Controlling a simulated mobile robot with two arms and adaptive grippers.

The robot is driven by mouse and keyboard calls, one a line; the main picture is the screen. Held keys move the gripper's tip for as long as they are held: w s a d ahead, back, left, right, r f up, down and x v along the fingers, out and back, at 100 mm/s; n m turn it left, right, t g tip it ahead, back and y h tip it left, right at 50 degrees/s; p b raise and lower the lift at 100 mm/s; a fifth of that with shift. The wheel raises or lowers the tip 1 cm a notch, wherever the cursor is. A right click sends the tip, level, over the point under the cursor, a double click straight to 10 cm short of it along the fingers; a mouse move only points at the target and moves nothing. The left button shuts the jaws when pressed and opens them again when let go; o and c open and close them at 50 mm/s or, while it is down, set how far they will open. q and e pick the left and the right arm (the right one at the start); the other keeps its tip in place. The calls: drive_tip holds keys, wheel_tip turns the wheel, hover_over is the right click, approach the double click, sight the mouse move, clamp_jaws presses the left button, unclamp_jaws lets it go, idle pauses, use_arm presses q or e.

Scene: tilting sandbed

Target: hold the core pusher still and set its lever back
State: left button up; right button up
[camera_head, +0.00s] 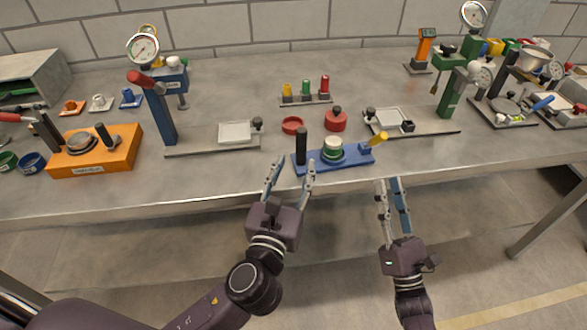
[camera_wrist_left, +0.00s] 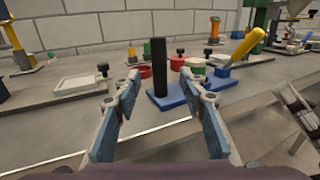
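The core pusher is a blue base (camera_head: 352,160) near the table's front edge, with an upright black post (camera_head: 301,146) at its left, a green and white round piece (camera_head: 332,148) in the middle and a yellow lever (camera_head: 378,138) tilted up to the right. In the left wrist view the black post (camera_wrist_left: 159,68) stands beyond and between my fingertips, and the yellow lever (camera_wrist_left: 246,45) leans right. My left gripper (camera_head: 290,167) is open and empty, just in front of the post. My right gripper (camera_head: 390,183) is open and empty, below and right of the lever, off the table edge.
A red dish (camera_head: 292,125) and a red lidded pot (camera_head: 336,121) stand behind the pusher. Gauge stands with trays flank it: one tray (camera_head: 236,132) left, one (camera_head: 389,118) right. An orange box (camera_head: 110,157) is far left. The table front is clear.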

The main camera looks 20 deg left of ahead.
sight(300, 149)
use_arm(q)
drive_tip(key=shift+w+a, duration=0.15)
drive_tip(key=shift+w, duration=3.7)
clamp_jaws()
use_arm(e)
drive_tip(key=shift+o, duration=0.4)
